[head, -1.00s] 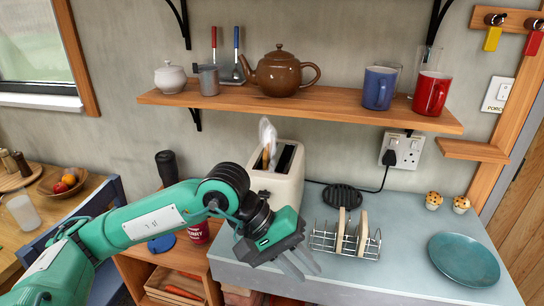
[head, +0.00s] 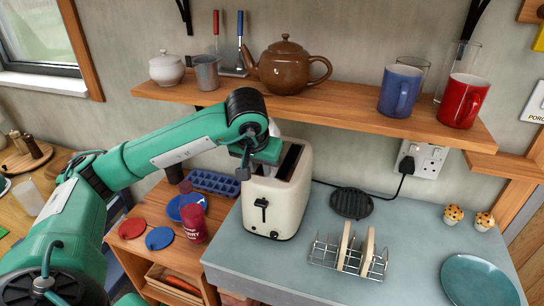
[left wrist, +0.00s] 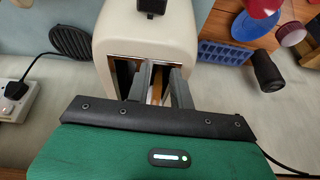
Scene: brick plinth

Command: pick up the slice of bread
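A cream toaster (head: 262,212) with two slots stands at the left end of the grey-blue worktop. My left gripper (head: 249,158) points down over its left slot in the head view, hiding most of that slot. In the left wrist view its two fingers (left wrist: 162,84) are apart over a toaster slot. A narrow brown edge, apparently the slice of bread (left wrist: 156,88), shows between them; I see no clear contact. The other slot is dark. Two more bread slices (head: 345,246) stand in a wire rack (head: 325,256) right of the toaster. My right gripper is out of view.
A wooden shelf (head: 330,111) with a teapot (head: 287,68) and mugs runs above and behind the toaster. A black round trivet (head: 351,203), two muffins (head: 453,214) and a teal plate (head: 481,280) are on the worktop. A red cup (head: 194,224) stands left, lower down.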

